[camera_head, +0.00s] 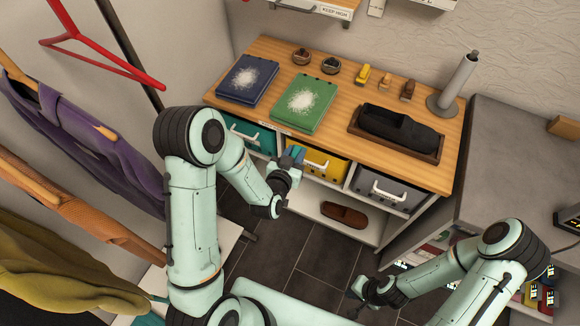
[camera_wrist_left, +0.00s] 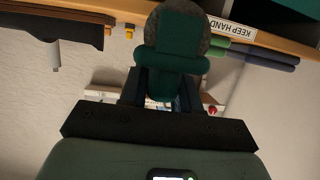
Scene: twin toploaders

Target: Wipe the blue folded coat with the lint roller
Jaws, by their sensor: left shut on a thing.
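The blue folded coat (camera_head: 241,67) lies flat on the wooden counter at its left end, with a white lint patch on top. My left gripper (camera_head: 292,160) is in front of the counter, below the coats and apart from them. It is shut on a teal and dark grey tool. In the left wrist view the tool (camera_wrist_left: 176,62) has a teal handle part and a rounded grey end; it looks like the lint roller, but I cannot be sure. My right gripper (camera_head: 366,292) is low over the floor at the front, too small to tell its opening.
A green folded coat (camera_head: 301,113) with white lint lies right of the blue one. Two small bowls, several brushes, a dark tray (camera_head: 364,146) and a grey post (camera_head: 459,80) share the counter (camera_head: 345,90). Drawers (camera_head: 313,162) are below. Hanging clothes (camera_head: 97,150) crowd the left.

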